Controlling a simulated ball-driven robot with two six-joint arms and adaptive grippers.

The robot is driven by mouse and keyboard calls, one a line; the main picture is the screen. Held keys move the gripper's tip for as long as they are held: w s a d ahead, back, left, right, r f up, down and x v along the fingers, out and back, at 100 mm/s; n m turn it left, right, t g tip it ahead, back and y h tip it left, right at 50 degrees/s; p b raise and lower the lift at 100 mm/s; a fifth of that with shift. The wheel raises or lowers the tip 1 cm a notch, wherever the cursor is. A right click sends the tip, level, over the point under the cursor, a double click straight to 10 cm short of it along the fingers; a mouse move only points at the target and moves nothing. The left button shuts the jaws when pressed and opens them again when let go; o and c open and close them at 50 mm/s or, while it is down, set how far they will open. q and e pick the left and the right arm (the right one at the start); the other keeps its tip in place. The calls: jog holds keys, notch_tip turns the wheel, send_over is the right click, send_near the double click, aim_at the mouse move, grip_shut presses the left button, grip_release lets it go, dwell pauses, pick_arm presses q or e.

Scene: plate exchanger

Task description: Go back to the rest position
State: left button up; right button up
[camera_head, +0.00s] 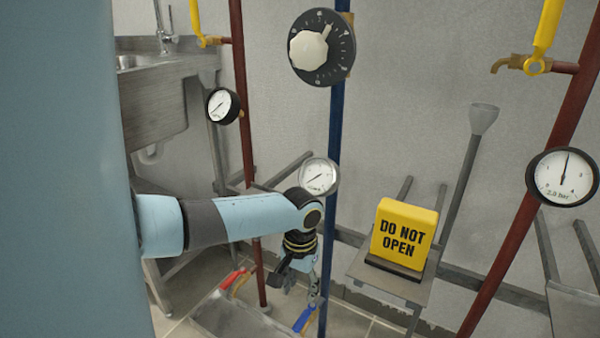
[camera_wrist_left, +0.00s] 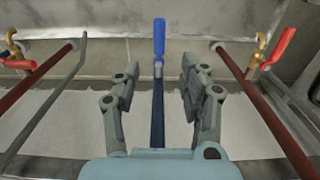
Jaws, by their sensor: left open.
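My left arm reaches across the head view from the left, and its gripper (camera_head: 299,287) hangs low in front of the blue pipe (camera_head: 335,130). In the left wrist view the left gripper (camera_wrist_left: 160,78) is open, its two fingers apart with nothing held between them. A blue valve handle (camera_wrist_left: 159,38) stands beyond the fingertips, seen through the gap. The same blue handle (camera_head: 303,320) shows just below the gripper in the head view. My right gripper is not in view.
A yellow "DO NOT OPEN" sign (camera_head: 403,235) stands on a small shelf to the right. Gauges hang near the pipes, one (camera_head: 319,177) just above my left wrist. A black dial (camera_head: 321,47) is higher up. Red valve handles (camera_wrist_left: 283,46) flank the blue one.

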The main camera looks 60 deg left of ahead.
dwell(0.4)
pick_arm(q)
jog(key=s+d+f+m+p, duration=0.2)
jog(key=s+d+f+p, duration=0.1)
jog(key=s, duration=0.8)
jog(key=s+d+f+m+p, duration=0.2)
jog(key=s+d+f+p, duration=0.2)
jog(key=s, duration=0.8)
jog(key=s+d+f+m+y+p, duration=0.1)
jog(key=s+d+f+p, duration=0.3)
jog(key=s, duration=0.7)
jog(key=shift+s+d+m, duration=0.2)
jog(key=shift+d+m, duration=0.2)
jog(key=shift+d, duration=0.75)
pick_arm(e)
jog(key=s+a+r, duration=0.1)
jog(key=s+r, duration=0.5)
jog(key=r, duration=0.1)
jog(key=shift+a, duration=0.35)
pick_arm(q)
jog(key=shift+c, duration=0.4)
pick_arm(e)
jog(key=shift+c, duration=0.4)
